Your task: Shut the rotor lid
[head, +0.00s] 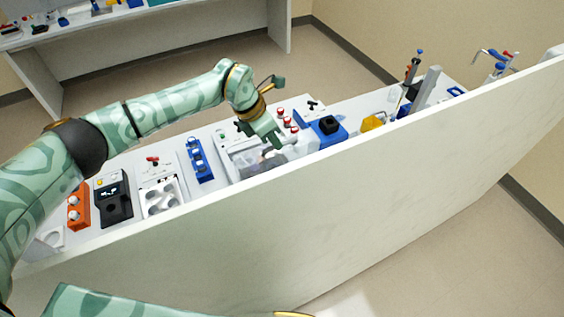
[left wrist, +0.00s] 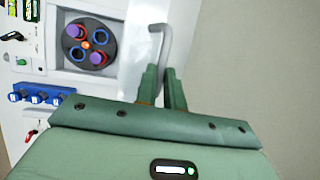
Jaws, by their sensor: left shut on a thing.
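My left gripper (head: 271,140) reaches over the bench to a white centrifuge-like unit (head: 236,150). In the left wrist view the two green fingers (left wrist: 163,88) are closed around the lower end of a grey bent handle (left wrist: 165,45). The dark round rotor (left wrist: 78,57) lies uncovered in its square recess beside the handle, with purple and blue tube tops and an orange centre. The lid's plate cannot be told clearly from the white surfaces around the handle. My right gripper is outside both views.
A blue tube rack (head: 200,160) stands left of the unit; it also shows in the left wrist view (left wrist: 40,97). Red-capped tubes (head: 286,121) and a blue device with a black top (head: 328,127) stand to the right. A tall white panel (head: 330,205) edges the bench's near side.

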